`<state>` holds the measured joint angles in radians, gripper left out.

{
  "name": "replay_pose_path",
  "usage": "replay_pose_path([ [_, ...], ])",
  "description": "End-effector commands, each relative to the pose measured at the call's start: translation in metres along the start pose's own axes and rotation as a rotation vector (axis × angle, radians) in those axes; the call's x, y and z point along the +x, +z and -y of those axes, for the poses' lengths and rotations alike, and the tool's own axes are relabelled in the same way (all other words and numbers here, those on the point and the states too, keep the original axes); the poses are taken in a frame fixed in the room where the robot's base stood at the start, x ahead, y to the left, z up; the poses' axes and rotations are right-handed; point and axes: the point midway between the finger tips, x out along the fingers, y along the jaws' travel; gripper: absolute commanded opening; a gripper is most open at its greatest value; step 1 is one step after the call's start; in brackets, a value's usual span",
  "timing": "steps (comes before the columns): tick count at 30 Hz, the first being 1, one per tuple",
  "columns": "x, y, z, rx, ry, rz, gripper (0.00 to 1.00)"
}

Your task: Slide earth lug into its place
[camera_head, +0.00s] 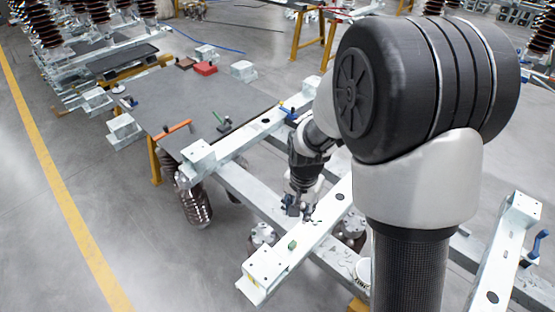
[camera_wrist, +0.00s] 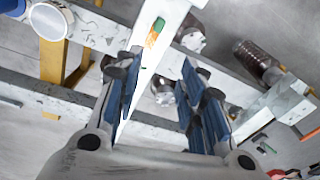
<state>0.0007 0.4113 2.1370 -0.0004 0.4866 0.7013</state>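A small green and orange piece (camera_wrist: 155,32), possibly the earth lug, lies on a pale metal beam (camera_wrist: 150,60) in the wrist view. In the head view it shows as a small green spot (camera_head: 292,245) near the beam's (camera_head: 270,268) front left end. My gripper (camera_head: 298,208) is over the same beam, behind and slightly right of the green piece. In the wrist view my gripper (camera_wrist: 160,62) has its blue-padded fingers apart, with no object held between them. The piece is beyond the fingertips. The lug's exact shape and its seat cannot be made out.
A dark table (camera_head: 215,95) at the back left holds a red box (camera_head: 205,68), a green-handled tool (camera_head: 222,121) and an orange-handled tool (camera_head: 175,129). Brown ribbed insulators (camera_head: 196,205) hang below the frame. Open floor lies left, beyond the yellow line (camera_head: 60,170).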

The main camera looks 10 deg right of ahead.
Motion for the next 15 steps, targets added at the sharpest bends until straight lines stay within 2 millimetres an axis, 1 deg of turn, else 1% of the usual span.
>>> replay_pose_path([
  [1, 0.02, 0.0, 0.001, 0.035, 0.018, 0.021, 0.37],
  [2, 0.031, -0.001, 0.001, 0.057, 0.024, 0.028, 0.37],
  [3, 0.047, -0.002, 0.002, 0.088, 0.034, 0.037, 0.37],
  [6, 0.081, -0.001, 0.001, 0.156, 0.055, 0.056, 0.37],
  [7, 0.09, 0.0, 0.001, 0.173, 0.06, 0.06, 0.37],
  [10, 0.112, 0.002, -0.001, 0.215, 0.072, 0.069, 0.37],
  [12, 0.121, 0.003, -0.002, 0.232, 0.076, 0.072, 0.37],
  [15, 0.129, 0.004, -0.003, 0.243, 0.079, 0.074, 0.37],
])
